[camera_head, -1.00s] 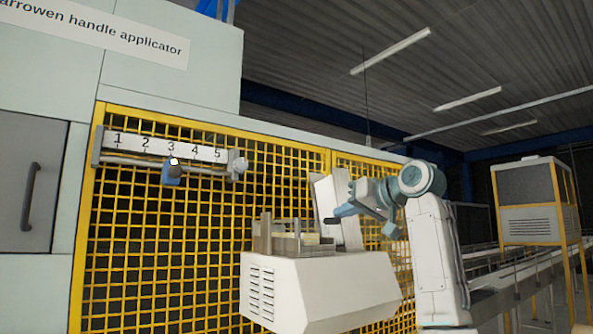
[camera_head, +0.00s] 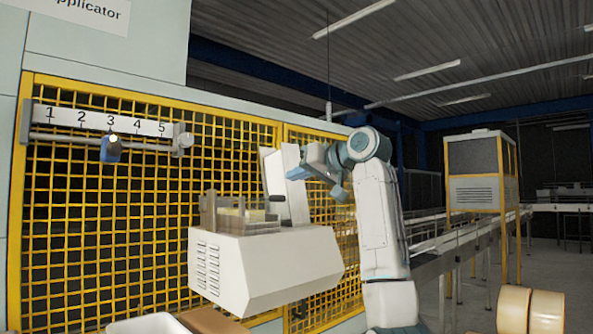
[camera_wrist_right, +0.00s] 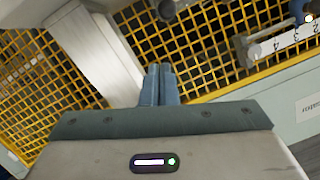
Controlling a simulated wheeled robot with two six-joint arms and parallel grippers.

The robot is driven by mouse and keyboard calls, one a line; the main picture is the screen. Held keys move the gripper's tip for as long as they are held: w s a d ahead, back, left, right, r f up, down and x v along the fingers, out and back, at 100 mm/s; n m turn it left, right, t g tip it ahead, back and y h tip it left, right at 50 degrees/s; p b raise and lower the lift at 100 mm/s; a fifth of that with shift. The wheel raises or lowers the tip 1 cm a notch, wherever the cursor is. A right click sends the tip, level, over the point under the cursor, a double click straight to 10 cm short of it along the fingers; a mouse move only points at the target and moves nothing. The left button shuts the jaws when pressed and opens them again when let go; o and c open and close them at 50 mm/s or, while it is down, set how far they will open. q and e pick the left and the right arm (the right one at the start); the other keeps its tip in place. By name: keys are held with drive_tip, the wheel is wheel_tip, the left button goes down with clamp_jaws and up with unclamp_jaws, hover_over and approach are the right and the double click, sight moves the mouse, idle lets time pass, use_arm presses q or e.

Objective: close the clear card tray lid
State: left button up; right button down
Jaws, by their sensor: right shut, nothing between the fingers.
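A card tray (camera_head: 265,222) with clear walls sits on top of a white machine housing (camera_head: 265,265), with pale yellowish contents (camera_head: 230,212) inside. A pale panel (camera_head: 276,178) stands raised and tilted at its right side, with a dark handle at its lower part; it looks like the open lid, though it does not look clear. My right gripper (camera_head: 316,157) is near the panel's upper right. In the right wrist view its blue fingers (camera_wrist_right: 158,85) are together and empty, beside a pale slab (camera_wrist_right: 95,50). I cannot tell if they touch it. My left gripper is out of view.
Yellow mesh fencing (camera_head: 110,225) stands behind the housing. A numbered scale (camera_head: 105,120) with a blue slider (camera_head: 110,150) is mounted at left. A conveyor (camera_head: 455,240) runs off at right, and tan rolls (camera_head: 530,310) are at lower right.

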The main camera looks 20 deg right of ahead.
drive_tip(key=b+v, duration=0.6)
drive_tip(key=v, duration=0.4)
drive_tip(key=shift+w, duration=0.15)
